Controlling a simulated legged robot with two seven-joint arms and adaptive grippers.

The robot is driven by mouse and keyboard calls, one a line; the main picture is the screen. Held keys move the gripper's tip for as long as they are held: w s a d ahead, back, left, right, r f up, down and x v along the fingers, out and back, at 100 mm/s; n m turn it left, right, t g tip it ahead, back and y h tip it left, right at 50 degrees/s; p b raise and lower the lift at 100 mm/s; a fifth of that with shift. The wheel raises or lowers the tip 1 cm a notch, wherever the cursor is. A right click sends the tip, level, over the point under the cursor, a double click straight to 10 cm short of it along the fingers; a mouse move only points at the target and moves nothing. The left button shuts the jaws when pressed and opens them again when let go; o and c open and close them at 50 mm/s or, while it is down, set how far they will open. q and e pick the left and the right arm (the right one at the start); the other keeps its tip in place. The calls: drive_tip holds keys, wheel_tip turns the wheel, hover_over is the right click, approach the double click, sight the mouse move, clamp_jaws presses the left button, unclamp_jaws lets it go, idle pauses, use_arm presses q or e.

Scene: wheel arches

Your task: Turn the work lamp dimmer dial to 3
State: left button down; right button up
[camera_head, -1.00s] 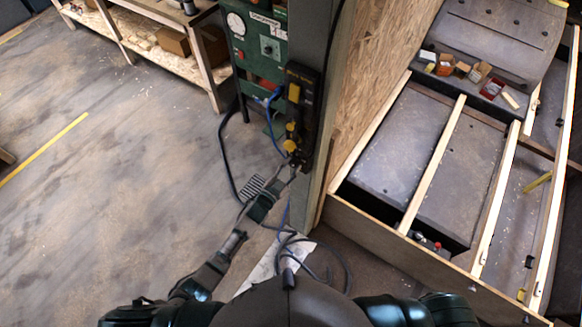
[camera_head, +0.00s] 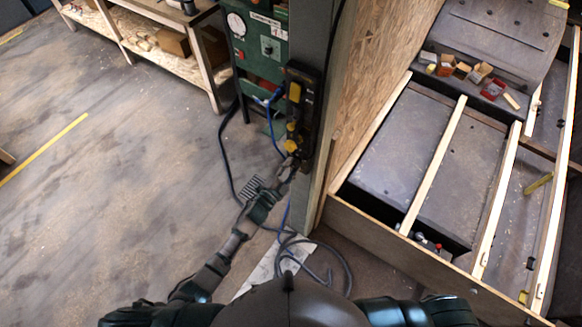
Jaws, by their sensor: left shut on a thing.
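A dark control box (camera_head: 304,95) with yellow parts is mounted on the side of a grey post. Its yellow knobs (camera_head: 291,127) sit low on the box. My left gripper (camera_head: 291,162) is at the lower end of the box, shut on a small part there that looks like the dimmer dial. The jaws hide most of that part, and its number marks are too small to read. My right gripper is not in view.
A green machine panel (camera_head: 262,45) with a gauge stands behind the post. Blue and black cables hang down and coil on the floor (camera_head: 325,262). A wooden bench (camera_head: 150,35) is at upper left. A timber-framed structure (camera_head: 440,170) fills the right. Floor at left is clear.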

use_arm(q)
drive_tip(key=shift+f, duration=0.15)
drive_tip(key=c, duration=0.8)
unclamp_jaws()
drive_tip(key=shift+o, duration=0.2)
drive_tip(key=shift+s, duration=0.1)
drive_tip(key=v, duration=1.2)
drive_tip(key=shift+d, duration=0.1)
